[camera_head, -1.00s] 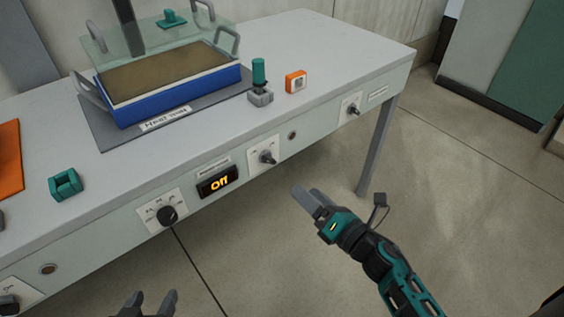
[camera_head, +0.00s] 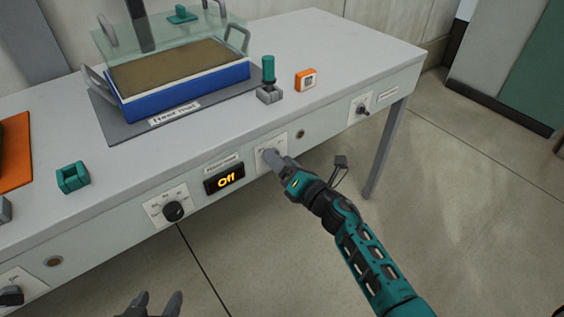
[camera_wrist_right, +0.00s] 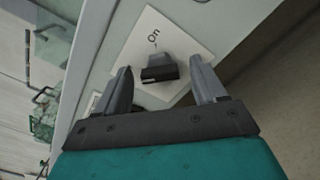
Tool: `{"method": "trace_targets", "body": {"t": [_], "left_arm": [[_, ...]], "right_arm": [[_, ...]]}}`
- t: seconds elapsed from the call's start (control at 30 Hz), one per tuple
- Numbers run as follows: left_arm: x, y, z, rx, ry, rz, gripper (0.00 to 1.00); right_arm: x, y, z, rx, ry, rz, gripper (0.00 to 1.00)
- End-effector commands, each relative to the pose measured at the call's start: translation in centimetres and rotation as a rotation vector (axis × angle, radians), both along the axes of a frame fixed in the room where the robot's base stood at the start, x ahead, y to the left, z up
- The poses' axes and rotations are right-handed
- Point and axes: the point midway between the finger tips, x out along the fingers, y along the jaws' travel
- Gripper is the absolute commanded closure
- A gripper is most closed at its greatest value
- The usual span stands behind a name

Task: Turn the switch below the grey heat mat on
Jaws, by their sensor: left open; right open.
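The grey heat mat (camera_head: 108,122) lies on the bench top under a blue tray (camera_head: 190,92). On the bench front below it, a display (camera_head: 224,179) reads "Off". Right of the display is a white switch plate (camera_head: 263,157); its knob is hidden behind my right gripper (camera_head: 272,158) there. In the right wrist view, the plate (camera_wrist_right: 185,35) is marked "On" and its dark knob (camera_wrist_right: 158,68) sits between the open fingers of my right gripper (camera_wrist_right: 168,85), with gaps on both sides. My left gripper (camera_head: 150,300) is open and empty at the bottom edge of the head view.
A round dial (camera_head: 173,211) is left of the display, and another switch (camera_head: 362,110) is far right on the bench front. The floor right of the bench is clear.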

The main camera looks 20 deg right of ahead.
Motion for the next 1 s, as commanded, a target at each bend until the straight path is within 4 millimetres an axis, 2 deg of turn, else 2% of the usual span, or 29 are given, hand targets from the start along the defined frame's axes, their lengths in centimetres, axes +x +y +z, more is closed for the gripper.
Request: {"method": "trace_targets", "body": {"t": [0.2,0.8,1.0], "left_arm": [[0.04,-0.16,0.05,-0.007,0.0,0.005,0.4],[0.09,-0.09,0.07,-0.004,-0.001,0.002,0.4],[0.15,0.03,0.17,0.001,-0.003,-0.001,0.4]], "right_arm": [[0.02,0.02,0.03,0.0,0.0,0.0,0.3],[-0.01,-0.01,0.04,0.0,-0.001,0.001,0.86],[-0.01,-0.03,0.05,0.014,0.004,0.001,0.86]]}}
